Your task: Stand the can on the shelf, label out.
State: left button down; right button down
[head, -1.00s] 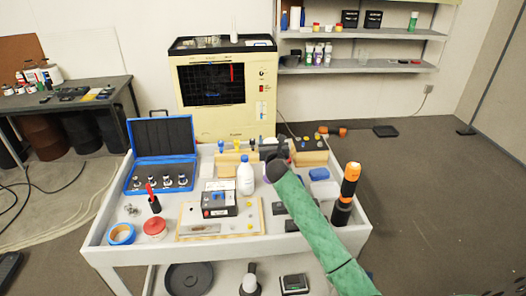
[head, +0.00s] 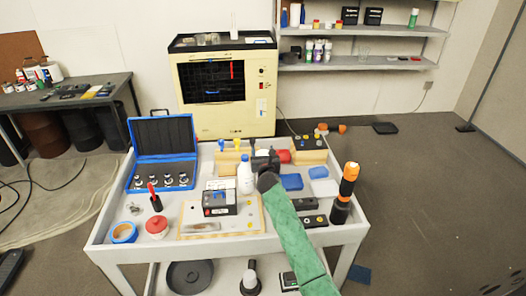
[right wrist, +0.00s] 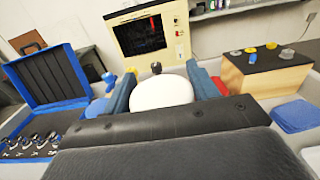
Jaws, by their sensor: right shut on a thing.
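My right gripper (head: 264,160) is over the back middle of the cart, at the end of my green-sleeved arm. In the right wrist view its two blue-grey fingers (right wrist: 162,88) are shut on a white round-ended thing, which I take to be the can (right wrist: 162,93). Its label is not visible, and in the head view the gripper hides most of it. The shelf (head: 360,64) is on the back wall, right of the cream machine, with bottles and jars on it; an upper board (head: 385,30) holds more. My left gripper is not in view.
The cream machine (head: 222,122) stands behind the cart (head: 350,240). Near the gripper are a white bottle (head: 245,177), wooden blocks (head: 312,158), a red thing (head: 284,156) and a blue box (head: 291,182). An orange-black tool (head: 345,193) stands at the cart's right. The lower shelf's middle has free room.

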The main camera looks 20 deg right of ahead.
dwell(0.3)
jog(key=c, duration=0.7)
grip_release()
